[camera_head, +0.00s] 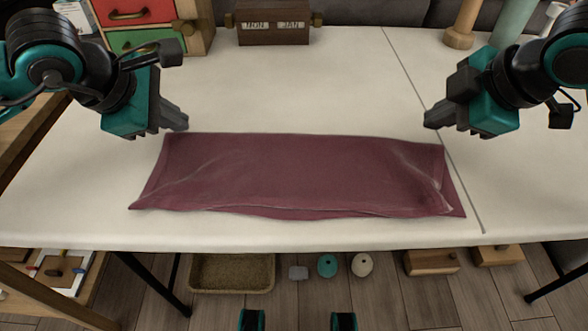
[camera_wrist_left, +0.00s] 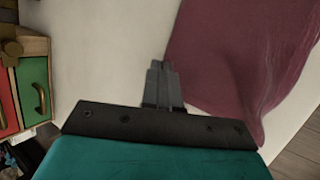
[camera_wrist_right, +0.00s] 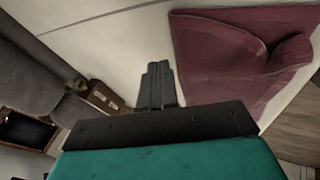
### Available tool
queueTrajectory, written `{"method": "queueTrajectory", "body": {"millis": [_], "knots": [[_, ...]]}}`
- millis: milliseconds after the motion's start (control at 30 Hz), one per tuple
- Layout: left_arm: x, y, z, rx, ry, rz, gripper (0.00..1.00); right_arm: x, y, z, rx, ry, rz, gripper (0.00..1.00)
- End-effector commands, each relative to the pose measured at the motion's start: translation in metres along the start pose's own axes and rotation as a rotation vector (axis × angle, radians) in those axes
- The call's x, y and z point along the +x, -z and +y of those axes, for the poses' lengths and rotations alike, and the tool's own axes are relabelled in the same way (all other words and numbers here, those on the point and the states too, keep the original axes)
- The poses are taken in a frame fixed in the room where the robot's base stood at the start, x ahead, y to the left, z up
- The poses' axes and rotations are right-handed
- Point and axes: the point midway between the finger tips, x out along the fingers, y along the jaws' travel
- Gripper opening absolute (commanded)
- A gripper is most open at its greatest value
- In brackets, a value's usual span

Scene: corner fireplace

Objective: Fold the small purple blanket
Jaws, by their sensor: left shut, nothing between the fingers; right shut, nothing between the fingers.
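The small purple blanket (camera_head: 300,172) lies folded into a wide, flat strip on the white table, close to its front edge. Its right end is creased, and layered edges show along the front and at the right corner. My left gripper (camera_head: 183,122) is shut and empty above the blanket's back left corner. My right gripper (camera_head: 430,122) is shut and empty above its back right corner. In the left wrist view, the blanket (camera_wrist_left: 235,50) is to the right of the shut fingers (camera_wrist_left: 160,68). In the right wrist view, the blanket (camera_wrist_right: 225,55) is to the right of the shut fingers (camera_wrist_right: 158,70).
A wooden cabinet (camera_head: 195,25) with red and green drawers and a block calendar (camera_head: 272,24) stand at the back. Wooden and green posts (camera_head: 463,28) stand at the back right. A seam (camera_head: 420,85) crosses the table's right side. The table (camera_head: 290,85) behind the blanket is clear.

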Motion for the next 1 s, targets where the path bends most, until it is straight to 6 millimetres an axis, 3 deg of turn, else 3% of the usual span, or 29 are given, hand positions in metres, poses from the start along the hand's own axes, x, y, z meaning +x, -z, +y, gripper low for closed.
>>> {"method": "queueTrajectory", "body": {"millis": [533, 800, 1000], "knots": [[-0.002, -0.001, 0.002, 0.000, -0.002, -0.001, 0.00, 0.004, -0.002, -0.002, 0.000, -0.001, 0.000, 0.00], [-0.053, -0.019, 0.030, 0.002, -0.007, -0.003, 0.00, -0.047, 0.017, 0.026, -0.002, -0.006, 0.003, 0.00], [-0.068, -0.024, 0.037, 0.000, 0.000, 0.000, 0.00, -0.062, 0.022, 0.034, 0.000, 0.000, -0.001, 0.00]]}}
